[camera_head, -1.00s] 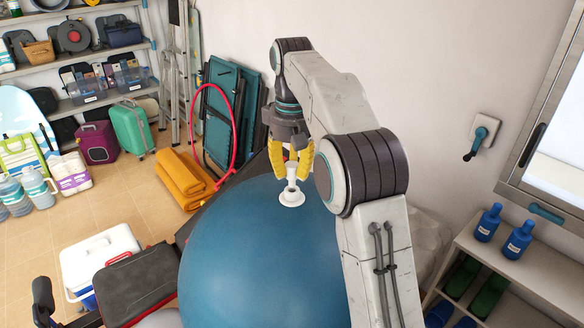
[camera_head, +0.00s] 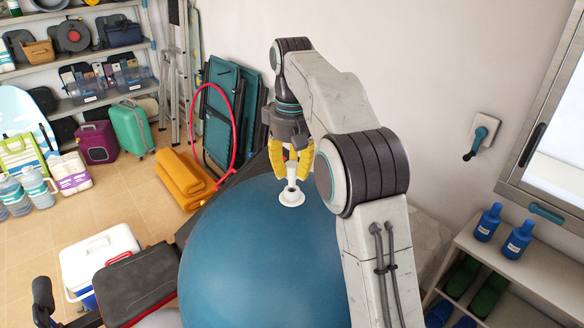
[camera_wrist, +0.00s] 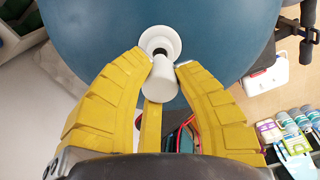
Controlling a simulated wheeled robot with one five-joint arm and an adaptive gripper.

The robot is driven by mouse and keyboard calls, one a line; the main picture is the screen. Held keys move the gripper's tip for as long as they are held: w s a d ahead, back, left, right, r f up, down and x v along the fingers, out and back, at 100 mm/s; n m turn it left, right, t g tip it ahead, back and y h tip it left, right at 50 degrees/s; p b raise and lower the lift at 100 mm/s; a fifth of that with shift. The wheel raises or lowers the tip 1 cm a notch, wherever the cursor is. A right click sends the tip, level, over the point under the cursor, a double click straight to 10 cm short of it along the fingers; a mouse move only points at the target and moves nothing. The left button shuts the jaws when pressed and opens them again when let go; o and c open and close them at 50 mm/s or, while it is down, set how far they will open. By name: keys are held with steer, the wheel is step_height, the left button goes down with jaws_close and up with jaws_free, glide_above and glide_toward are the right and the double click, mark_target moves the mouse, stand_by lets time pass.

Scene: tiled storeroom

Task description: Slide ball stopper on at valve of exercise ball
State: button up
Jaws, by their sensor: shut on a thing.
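The large blue exercise ball (camera_head: 255,255) fills the lower middle of the head view and the top of the wrist view (camera_wrist: 90,30). Its white valve (camera_head: 291,199) is a round flange on top of the ball; the wrist view shows the valve (camera_wrist: 173,36) with part of its dark hole. My gripper (camera_head: 291,168) has yellow fingers shut on the small white ball stopper (camera_wrist: 163,80), directly above the valve. The stopper's lower end overlaps the hole's near edge in the wrist view. I cannot tell whether stopper and valve touch.
A dark case (camera_head: 140,285) and a white-lidded cooler (camera_head: 100,258) stand left of the ball. Orange rolled mats (camera_head: 185,180), a red hoop (camera_head: 234,128) and folded green chairs (camera_head: 228,110) are behind. A low shelf with blue bottles (camera_head: 518,238) stands at right.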

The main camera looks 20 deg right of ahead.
mark_target(292, 185)
steer(key=shift+f+b, duration=1.1)
steer(key=shift+f, duration=0.6)
steer(key=o, duration=1)
steer(key=shift+r, duration=0.1)
